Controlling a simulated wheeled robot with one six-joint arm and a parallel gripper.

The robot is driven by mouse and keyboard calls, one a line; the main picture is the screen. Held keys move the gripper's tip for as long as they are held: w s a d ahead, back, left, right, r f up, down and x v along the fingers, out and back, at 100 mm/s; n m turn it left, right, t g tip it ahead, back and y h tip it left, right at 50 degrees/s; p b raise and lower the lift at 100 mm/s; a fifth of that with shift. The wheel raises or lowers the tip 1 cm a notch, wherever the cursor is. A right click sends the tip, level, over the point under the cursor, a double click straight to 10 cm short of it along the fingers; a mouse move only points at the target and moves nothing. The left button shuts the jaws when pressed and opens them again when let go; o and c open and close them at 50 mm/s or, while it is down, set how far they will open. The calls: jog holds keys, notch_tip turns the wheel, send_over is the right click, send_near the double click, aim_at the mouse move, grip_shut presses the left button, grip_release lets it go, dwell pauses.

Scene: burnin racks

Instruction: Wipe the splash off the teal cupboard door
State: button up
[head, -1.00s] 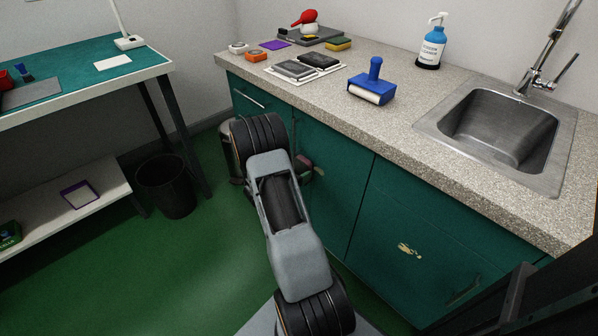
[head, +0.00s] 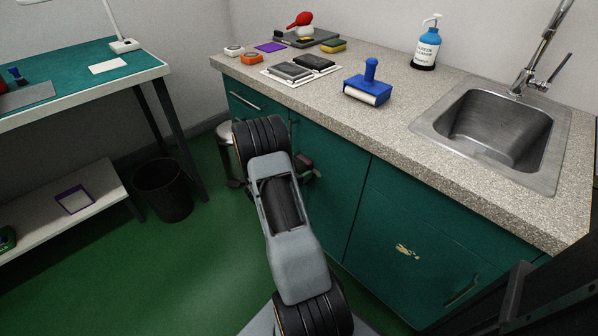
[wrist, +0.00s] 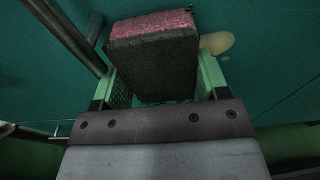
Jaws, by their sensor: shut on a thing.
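My gripper (wrist: 162,80) is shut on a sponge (wrist: 152,26) with a pink layer and a dark grey layer, held between its green fingers. A teal surface (wrist: 270,50) is behind the sponge, with a pale beige blotch (wrist: 217,42) partly hidden at its right; contact is unclear. In the head view, my arm hides most of the gripper beside the cupboard front. A tan splash (head: 407,251) is on the right teal cupboard door (head: 385,215), well right of the gripper. I cannot tell whether both views show the same mark.
A metal stool or bin (head: 226,140) stands behind my arm. A black bin (head: 163,190) stands left; green floor between is clear.

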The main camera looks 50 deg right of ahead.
aim_at(321, 177)
jog(key=shift+s+a, duration=0.15)
jog(key=shift+s, duration=1.7)
jog(key=shift+s+a, duration=0.15)
jog(key=shift+s, duration=1.7)
jog(key=shift+w+d+b, duration=0.2)
jog(key=shift+w+b, duration=0.1)
jog(key=shift+w, duration=1.6)
jog(key=shift+w+d+b, duration=0.15)
jog(key=shift+w+b, duration=0.1)
jog(key=shift+w, duration=1.6)
jog(key=shift+a, duration=0.15)
jog(key=shift+w+a+p, duration=0.15)
jog(key=shift+a+p, duration=0.15)
jog(key=shift+a, duration=2.6)
jog(key=shift+a, duration=0.15)
jog(key=shift+w+a, duration=0.1)
jog(key=shift+a, duration=1.25)
